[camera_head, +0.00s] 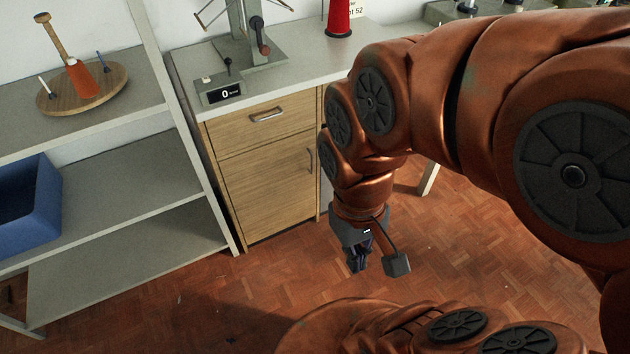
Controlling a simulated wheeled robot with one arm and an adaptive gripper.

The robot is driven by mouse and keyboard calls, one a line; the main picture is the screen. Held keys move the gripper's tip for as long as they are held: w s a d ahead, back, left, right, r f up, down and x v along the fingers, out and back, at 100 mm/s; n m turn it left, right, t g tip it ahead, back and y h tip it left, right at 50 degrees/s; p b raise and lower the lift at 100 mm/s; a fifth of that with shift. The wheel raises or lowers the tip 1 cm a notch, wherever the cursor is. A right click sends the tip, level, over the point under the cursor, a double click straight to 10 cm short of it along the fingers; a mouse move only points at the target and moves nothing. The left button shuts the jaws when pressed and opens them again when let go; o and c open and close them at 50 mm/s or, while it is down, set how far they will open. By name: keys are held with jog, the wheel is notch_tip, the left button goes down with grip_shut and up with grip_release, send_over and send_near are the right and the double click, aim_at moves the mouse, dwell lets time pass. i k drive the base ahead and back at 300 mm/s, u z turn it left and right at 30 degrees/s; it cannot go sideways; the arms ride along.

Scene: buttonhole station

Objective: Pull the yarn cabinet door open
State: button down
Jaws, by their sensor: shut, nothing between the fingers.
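The wooden yarn cabinet (231,232) stands under the grey worktop. Its door (262,190) looks closed, with a vertical metal handle (310,160) near the door's right edge. Above the door is a closed drawer (240,130) with a horizontal metal handle (267,115). My gripper (358,266) points down over the floor, to the right of the door and apart from it. It is shut and empty. My arm hides what lies right of the cabinet.
A grey shelf unit (120,165) stands left of the cabinet, with a blue bin (52,200) and a round wooden board (100,93). A counter box (219,93) and a red cone (339,20) stand on the worktop. The parquet floor (290,275) before the door is clear.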

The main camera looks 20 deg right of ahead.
aim_at(270, 187)
jog(key=u, duration=0.3)
jog(key=k, duration=0.55)
jog(key=u, duration=1)
jog(key=i, duration=1.1)
jog(key=z, duration=0.95)
jog(key=i, duration=0.3)
jog(key=z, duration=0.2)
